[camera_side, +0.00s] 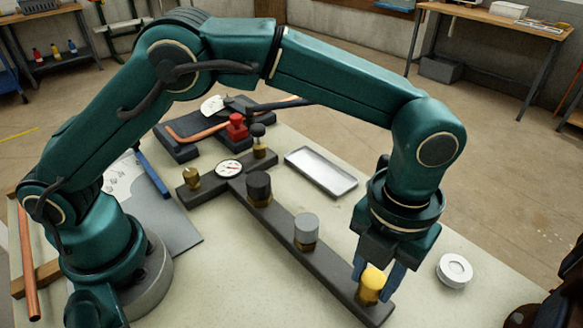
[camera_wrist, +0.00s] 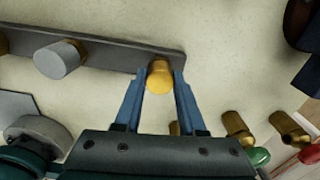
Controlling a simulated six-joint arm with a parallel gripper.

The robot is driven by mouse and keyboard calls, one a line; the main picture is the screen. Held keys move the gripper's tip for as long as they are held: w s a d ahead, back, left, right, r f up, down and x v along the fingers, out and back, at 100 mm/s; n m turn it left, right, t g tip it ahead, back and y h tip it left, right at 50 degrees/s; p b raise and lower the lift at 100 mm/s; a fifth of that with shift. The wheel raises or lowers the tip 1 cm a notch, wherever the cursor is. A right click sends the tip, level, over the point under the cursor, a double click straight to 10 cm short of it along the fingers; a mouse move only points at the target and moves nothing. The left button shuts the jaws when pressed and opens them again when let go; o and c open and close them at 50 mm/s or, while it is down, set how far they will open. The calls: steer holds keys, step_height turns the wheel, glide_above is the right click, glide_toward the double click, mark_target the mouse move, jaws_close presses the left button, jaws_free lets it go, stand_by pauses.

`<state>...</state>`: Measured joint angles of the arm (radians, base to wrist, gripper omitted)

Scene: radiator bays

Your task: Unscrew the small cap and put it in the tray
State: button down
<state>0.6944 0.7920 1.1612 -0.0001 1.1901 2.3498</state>
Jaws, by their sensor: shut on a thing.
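A yellow cap (camera_side: 373,279) sits at the near right end of a long dark bar (camera_side: 330,265), over a brass fitting. My gripper (camera_side: 375,276) points down with its blue fingers on either side of the yellow cap, shut on it. The cap also shows between the fingertips in the wrist view (camera_wrist: 160,79). A grey cap (camera_side: 306,228) and a black cap (camera_side: 259,186) stand on brass fittings farther along the bar. The silver tray (camera_side: 320,171) lies flat and empty on the table behind the bar.
A white round part (camera_side: 454,270) lies to the right of my gripper. A dial gauge (camera_side: 229,169), a brass fitting (camera_side: 191,179) and a red knob (camera_side: 237,126) stand at the back left. Brass pieces (camera_wrist: 237,126) show in the wrist view. The table between tray and gripper is clear.

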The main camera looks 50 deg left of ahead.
steer(key=n, duration=0.6)
steer(key=shift+n, duration=0.4)
steer(key=n, duration=1.2)
steer(key=shift+r, duration=0.1)
steer(key=n, duration=1.1)
steer(key=c, duration=0.7)
jaws_free()
